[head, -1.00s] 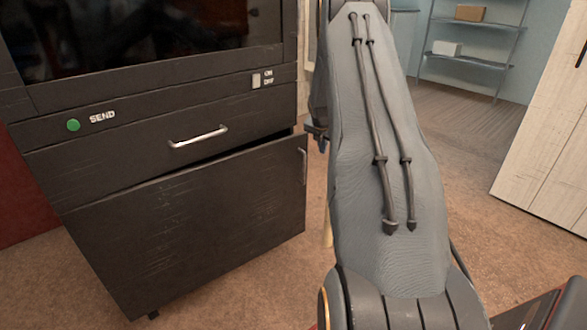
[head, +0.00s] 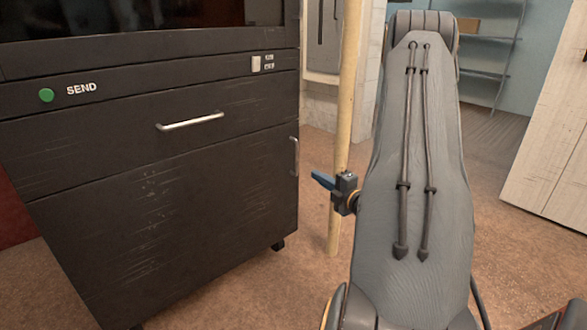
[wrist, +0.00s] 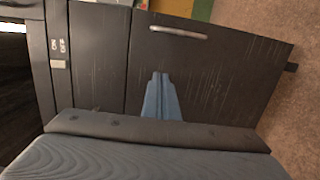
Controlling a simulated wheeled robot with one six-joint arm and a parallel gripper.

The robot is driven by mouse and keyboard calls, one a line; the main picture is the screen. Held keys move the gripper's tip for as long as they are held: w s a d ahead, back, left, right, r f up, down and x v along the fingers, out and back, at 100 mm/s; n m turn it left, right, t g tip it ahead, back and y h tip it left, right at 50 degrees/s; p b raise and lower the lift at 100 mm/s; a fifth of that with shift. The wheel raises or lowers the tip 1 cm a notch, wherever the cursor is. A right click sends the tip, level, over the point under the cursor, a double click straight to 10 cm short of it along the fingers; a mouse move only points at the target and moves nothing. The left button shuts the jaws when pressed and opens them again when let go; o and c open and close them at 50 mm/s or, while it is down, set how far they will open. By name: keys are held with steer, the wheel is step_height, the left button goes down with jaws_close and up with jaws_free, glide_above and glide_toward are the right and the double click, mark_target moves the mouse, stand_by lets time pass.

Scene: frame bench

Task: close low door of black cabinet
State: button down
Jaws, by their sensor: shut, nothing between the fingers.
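The black cabinet (head: 110,130) stands at the left in the head view. Its low door (head: 190,220) sits under the drawer (head: 160,130) and looks flush with the front, with no dark gap along its top. The door's upright handle (head: 294,156) is at its right edge. In the wrist view the door (wrist: 225,75) and its handle (wrist: 178,32) show turned sideways. My gripper (head: 318,178) is shut and empty, its blue fingers pointing left, right of the cabinet's edge. In the wrist view its fingers (wrist: 160,88) overlap the door; I cannot tell whether they touch it.
A pale wooden pole (head: 349,75) stands upright behind my gripper. A light wooden cabinet (head: 550,150) is at the right, and a metal shelf rack (head: 490,45) is at the back. Brown carpet (head: 310,285) lies open between the black cabinet and my arm.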

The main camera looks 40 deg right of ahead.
steer(key=w+b, duration=0.2)
steer(key=w, duration=1.1)
steer(key=shift+w+r, duration=0.15)
steer(key=shift+w, duration=0.25)
